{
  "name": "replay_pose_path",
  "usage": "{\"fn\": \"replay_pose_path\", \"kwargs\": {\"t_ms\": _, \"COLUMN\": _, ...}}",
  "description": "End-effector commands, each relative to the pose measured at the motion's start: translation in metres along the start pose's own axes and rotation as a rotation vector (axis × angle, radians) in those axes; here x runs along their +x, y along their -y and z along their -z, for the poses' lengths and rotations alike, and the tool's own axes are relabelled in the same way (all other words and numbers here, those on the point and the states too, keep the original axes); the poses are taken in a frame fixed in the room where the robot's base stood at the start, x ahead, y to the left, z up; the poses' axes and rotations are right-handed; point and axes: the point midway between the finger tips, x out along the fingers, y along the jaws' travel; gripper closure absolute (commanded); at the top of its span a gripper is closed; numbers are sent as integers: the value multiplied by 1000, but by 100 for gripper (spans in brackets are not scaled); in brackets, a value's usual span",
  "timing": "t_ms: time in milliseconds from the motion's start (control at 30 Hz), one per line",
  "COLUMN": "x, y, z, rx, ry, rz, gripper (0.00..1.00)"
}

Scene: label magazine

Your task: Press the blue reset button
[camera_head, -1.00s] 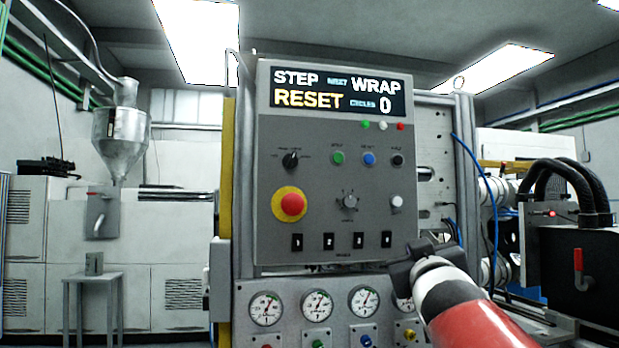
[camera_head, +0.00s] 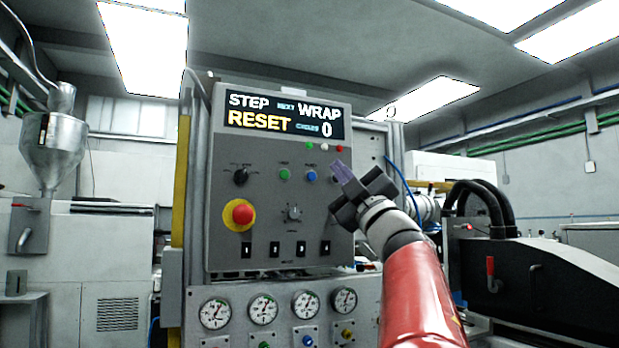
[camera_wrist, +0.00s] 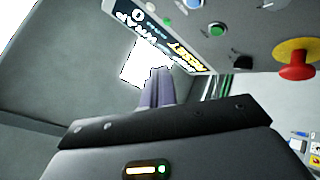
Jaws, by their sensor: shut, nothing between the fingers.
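The blue reset button (camera_head: 311,175) sits on the grey control panel (camera_head: 262,262), right of a green button (camera_head: 285,174). It also shows at the top edge of the wrist view (camera_wrist: 194,4), partly cut off. My gripper (camera_head: 343,170) is shut and empty, in front of the panel's right side. In the head view its fingertips appear just right of the blue button and cover part of the black button there. Its closed fingers (camera_wrist: 160,86) show in the wrist view, apart from the buttons. The panel display (camera_head: 284,113) reads STEP, NEXT WRAP, RESET, CYCLES 0.
A red emergency stop (camera_head: 238,214) on a yellow base, a black selector (camera_head: 241,177) and a grey knob (camera_head: 293,213) share the panel. Several gauges (camera_head: 263,308) sit below. A black machine with hoses (camera_head: 560,282) stands at the right.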

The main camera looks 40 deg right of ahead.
Motion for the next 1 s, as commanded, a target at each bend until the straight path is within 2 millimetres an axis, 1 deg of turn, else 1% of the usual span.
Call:
{"fn": "replay_pose_path", "kwargs": {"t_ms": 167, "x": 9, "y": 5, "z": -5, "rx": 2, "ry": 0, "rz": 1, "gripper": 100}}
{"fn": "replay_pose_path", "kwargs": {"t_ms": 600, "x": 51, "y": 35, "z": -35, "rx": 3, "ry": 0, "rz": 0, "gripper": 100}}
{"fn": "replay_pose_path", "kwargs": {"t_ms": 800, "x": 60, "y": 42, "z": -42, "rx": 2, "ry": 0, "rz": 0, "gripper": 100}}
{"fn": "replay_pose_path", "kwargs": {"t_ms": 1000, "x": 61, "y": 45, "z": -44, "rx": 1, "ry": 0, "rz": -1, "gripper": 100}}
